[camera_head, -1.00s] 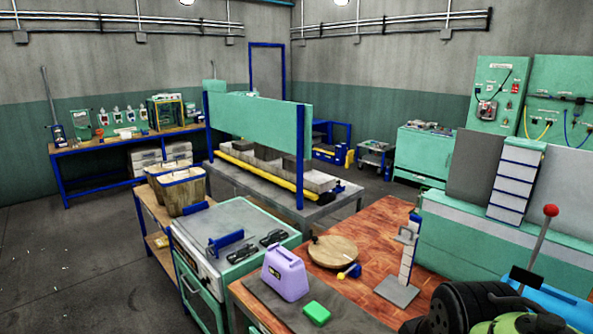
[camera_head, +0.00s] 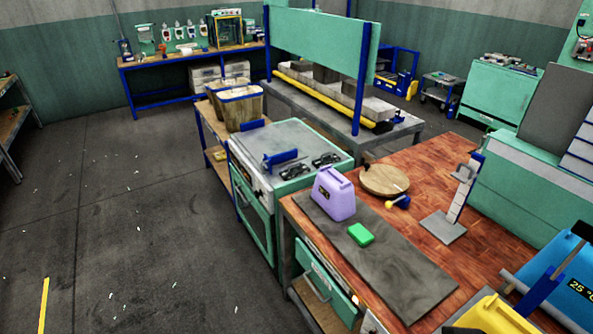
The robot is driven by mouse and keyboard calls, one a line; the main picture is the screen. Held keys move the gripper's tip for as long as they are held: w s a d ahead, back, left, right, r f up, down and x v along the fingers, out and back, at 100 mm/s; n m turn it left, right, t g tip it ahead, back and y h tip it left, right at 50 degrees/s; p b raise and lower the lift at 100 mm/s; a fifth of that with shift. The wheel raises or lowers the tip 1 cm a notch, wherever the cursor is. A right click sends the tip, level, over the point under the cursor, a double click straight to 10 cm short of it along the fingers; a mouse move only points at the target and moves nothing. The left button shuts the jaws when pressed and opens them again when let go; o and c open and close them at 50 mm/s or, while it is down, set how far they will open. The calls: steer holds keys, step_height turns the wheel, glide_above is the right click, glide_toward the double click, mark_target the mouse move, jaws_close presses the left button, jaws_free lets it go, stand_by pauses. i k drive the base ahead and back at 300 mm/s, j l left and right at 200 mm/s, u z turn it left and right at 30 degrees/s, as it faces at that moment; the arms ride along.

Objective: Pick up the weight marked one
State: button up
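I cannot make out a weight marked one; no number can be read on the small things on the bench. A purple jug-shaped block with a handle and a dark label (camera_head: 333,194) stands upright on the grey mat (camera_head: 395,268) of the wooden bench. A small green block (camera_head: 360,234) lies on the mat to its right. My gripper is not in view.
A grey-footed upright stand (camera_head: 443,226) is on the bench's right. A blue unit marked 25 °C (camera_head: 575,280) and a yellow object (camera_head: 488,316) fill the lower right corner. A green cabinet (camera_head: 255,210) adjoins the bench. The floor at left (camera_head: 130,240) is mostly clear.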

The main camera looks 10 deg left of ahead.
mark_target(294, 172)
steer(key=k+z, duration=0.1)
steer(key=z, duration=1.1)
steer(key=u, duration=1.7)
steer(key=i+j+z, duration=0.25)
steer(key=i+j, duration=1)
steer(key=i, duration=0.25)
steer(key=i+j+z, duration=0.25)
steer(key=i+j, duration=1.1)
steer(key=j, duration=0.15)
